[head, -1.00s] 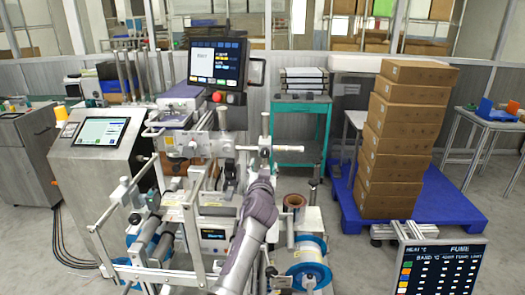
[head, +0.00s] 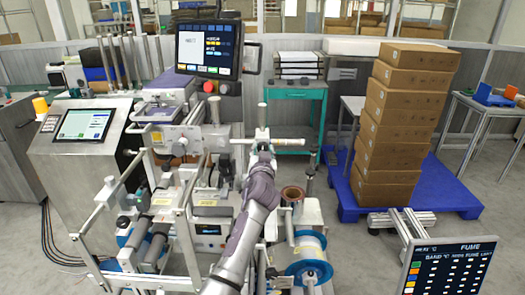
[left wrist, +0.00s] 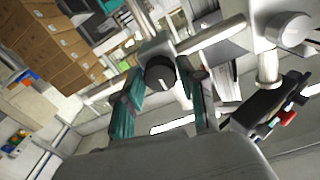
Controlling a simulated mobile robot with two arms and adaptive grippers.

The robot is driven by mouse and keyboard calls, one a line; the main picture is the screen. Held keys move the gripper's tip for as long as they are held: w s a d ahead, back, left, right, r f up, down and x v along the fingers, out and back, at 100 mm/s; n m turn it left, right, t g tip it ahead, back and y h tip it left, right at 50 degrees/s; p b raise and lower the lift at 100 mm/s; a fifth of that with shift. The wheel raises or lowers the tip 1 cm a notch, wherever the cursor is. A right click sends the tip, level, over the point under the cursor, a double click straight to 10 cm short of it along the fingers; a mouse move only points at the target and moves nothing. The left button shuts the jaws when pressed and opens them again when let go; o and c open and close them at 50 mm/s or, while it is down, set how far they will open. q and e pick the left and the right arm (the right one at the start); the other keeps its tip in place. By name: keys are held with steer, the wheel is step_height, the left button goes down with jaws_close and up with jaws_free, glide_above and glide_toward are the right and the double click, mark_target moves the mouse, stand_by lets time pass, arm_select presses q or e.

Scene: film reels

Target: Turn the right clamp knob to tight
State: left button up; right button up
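A dark round clamp knob (left wrist: 160,73) with a pale pointer line shows in the left wrist view. It sits on a metal clamp block where white bars meet. My left gripper (left wrist: 164,82) is open, its two teal fingers reaching up on either side of the knob with visible gaps. I cannot tell whether the tips are level with it. In the head view my left gripper (head: 262,154) is at the clamp on the white crossbar (head: 276,141), and it hides the knob. My right gripper is not in view.
A monitor (head: 209,50) with a red button stands above the machine. A tablet panel (head: 85,124) is at left. A reel (head: 306,252) lies below, right of my arm. Stacked boxes (head: 400,130) stand on a blue pallet (head: 455,200). A dark display board (head: 445,268) is at lower right.

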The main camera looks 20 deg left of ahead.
arm_select(q)
jaws_close()
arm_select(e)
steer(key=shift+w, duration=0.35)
arm_select(q)
steer(key=shift+m, duration=1.5)
steer(key=m, duration=0.2)
steer(key=shift+m, duration=0.3)
steer(key=m+p, duration=0.1)
steer(key=m, duration=0.4)
steer(key=shift+a+m, duration=0.1)
steer(key=shift+m, duration=0.2)
steer(key=m+p, duration=0.2)
steer(key=m, duration=0.4)
steer(key=shift+r, duration=0.1)
steer(key=m+p, duration=0.1)
steer(key=m, duration=0.1)
steer(key=shift+m+p, duration=0.35)
steer(key=shift+m, duration=0.05)
steer(key=shift+m+p, duration=0.85)
steer(key=shift+m, duration=1.05)
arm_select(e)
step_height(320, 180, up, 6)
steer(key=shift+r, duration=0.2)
